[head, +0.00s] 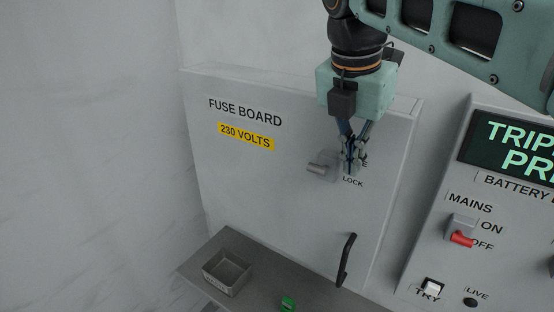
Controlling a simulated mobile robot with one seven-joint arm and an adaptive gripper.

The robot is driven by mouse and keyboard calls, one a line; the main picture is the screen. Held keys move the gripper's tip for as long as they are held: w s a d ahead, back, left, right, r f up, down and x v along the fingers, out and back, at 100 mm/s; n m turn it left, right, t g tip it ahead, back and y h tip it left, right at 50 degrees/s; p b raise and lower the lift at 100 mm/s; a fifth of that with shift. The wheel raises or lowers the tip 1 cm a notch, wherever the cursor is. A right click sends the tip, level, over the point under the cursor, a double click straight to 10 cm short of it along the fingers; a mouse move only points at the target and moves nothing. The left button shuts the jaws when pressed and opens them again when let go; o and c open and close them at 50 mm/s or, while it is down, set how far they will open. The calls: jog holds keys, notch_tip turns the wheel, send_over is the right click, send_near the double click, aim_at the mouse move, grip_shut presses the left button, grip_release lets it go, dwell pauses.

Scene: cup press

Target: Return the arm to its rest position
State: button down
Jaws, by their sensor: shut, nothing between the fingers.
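My gripper (350,166) hangs down from the top of the head view, in front of the grey fuse board (236,165). Its fingers are shut with nothing between them. The fingertips overlap the lock area in the picture, beside a grey lock knob (320,167); I cannot tell whether they touch it. The fingers hide part of the labels there. My arm comes in from the upper right.
A black door handle (346,260) is on the fuse board. A grey shelf (195,270) below bears an open tray (228,271) and a small green object (288,304). A panel at right has a red mains switch (461,239) and a white rocker (432,288). Left is open room before the wall.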

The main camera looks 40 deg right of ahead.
jog(key=v, duration=0.5)
jog(key=shift+r, duration=0.35)
